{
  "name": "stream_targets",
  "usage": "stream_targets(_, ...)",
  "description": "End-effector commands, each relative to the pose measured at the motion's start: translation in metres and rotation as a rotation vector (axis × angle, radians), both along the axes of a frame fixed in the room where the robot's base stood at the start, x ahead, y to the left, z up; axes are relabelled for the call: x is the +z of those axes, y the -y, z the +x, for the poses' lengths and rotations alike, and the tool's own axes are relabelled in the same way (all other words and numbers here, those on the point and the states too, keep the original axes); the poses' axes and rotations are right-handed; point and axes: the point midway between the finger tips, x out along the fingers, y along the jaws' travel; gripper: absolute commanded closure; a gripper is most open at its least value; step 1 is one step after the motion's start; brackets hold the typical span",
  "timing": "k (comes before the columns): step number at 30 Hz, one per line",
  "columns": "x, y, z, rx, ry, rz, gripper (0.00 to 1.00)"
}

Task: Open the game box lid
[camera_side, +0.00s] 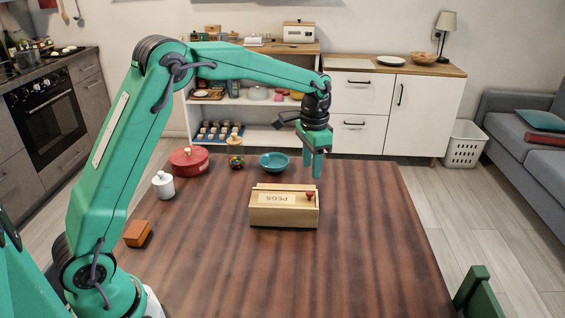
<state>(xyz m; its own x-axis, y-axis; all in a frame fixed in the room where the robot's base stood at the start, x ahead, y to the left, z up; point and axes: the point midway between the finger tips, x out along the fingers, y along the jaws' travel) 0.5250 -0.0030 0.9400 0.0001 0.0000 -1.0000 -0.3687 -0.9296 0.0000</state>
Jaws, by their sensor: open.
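The game box (272,218) is a light wooden box on the table, marked "PEGS" on its top. Its lid (265,199) lies flat and shut over it. A small red knob (310,195) stands at the right end of the lid. My gripper (316,174) is open and empty, pointing down above and just behind the knob. It appears apart from the box, though the exact depth gap is hard to tell.
The dark wooden table (370,260) is clear around the box. Behind it stand a teal bowl (274,162), a red lidded pot (189,161) and a small multicoloured jar (236,163). A white jar (163,185) and an orange-brown box (138,233) are at the left.

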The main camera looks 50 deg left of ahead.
Motion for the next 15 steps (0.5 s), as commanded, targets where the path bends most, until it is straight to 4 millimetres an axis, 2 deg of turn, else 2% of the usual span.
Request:
stream_targets(5,-0.012,0.0,0.0,0.0,-0.002,0.0,0.59)
stream_targets(15,-0.053,0.0,-0.001,0.001,-0.003,0.0,0.59)
